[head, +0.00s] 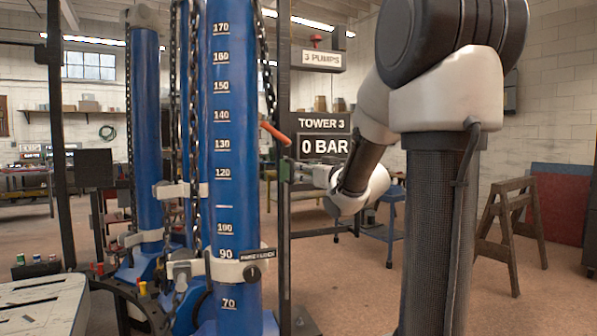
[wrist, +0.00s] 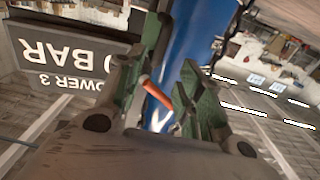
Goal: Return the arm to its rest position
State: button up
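My gripper (head: 296,173) is at the end of my bent arm, close to the right side of the front blue column (head: 228,130) in the head view. In the wrist view my gripper (wrist: 172,58) has its two green-padded fingers spread apart. An orange-red lever (head: 274,134) sticks out beside the column, a little above and left of my gripper. The lever also shows between the fingers in the wrist view (wrist: 156,92), with space around it; I see no grip on it. The blue column (wrist: 198,35) stands behind the fingers there.
A sign reading "TOWER 3" and "0 BAR" (head: 323,147) is behind my gripper. Chains (head: 194,110) hang beside the column. A second blue column (head: 146,130) stands at left, a wooden trestle (head: 510,225) at right. Open floor (head: 365,280) lies below the arm.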

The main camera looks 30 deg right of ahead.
jog(key=shift+s, duration=1.15)
jog(key=s+d+f+m+g+h, duration=0.1)
jog(key=s+d+f+g+h, duration=0.15)
jog(key=f, duration=0.35)
jog(key=s+d+f+m+g+h, duration=0.1)
jog(key=s+d+f+g, duration=0.1)
jog(key=d+f+g, duration=0.3)
jog(key=s+a+f+g, duration=0.3)
jog(key=s+f, duration=0.3)
jog(key=s, duration=0.4)
jog(key=s+a+n+g+y, duration=0.1)
jog(key=s+a+g+y, duration=0.2)
jog(key=s+a, duration=1.2)
jog(key=shift+r+n, duration=0.4)
